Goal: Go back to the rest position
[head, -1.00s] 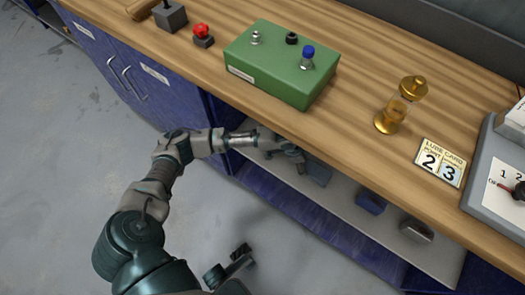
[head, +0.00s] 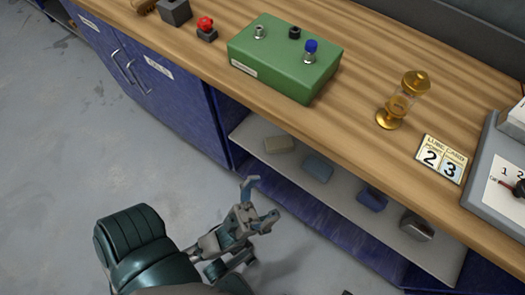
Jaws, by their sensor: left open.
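My left gripper (head: 262,200) is in the lower middle of the head view. Its fingers are spread apart with nothing between them. It hangs over the grey floor in front of the open shelf (head: 330,195), apart from the shelf and its objects. The left arm is folded back toward the bottom edge of the view. My right gripper is not clearly visible.
Several small blocks sit on the shelf, including a beige one (head: 279,145). The floor (head: 90,180) at left is clear.

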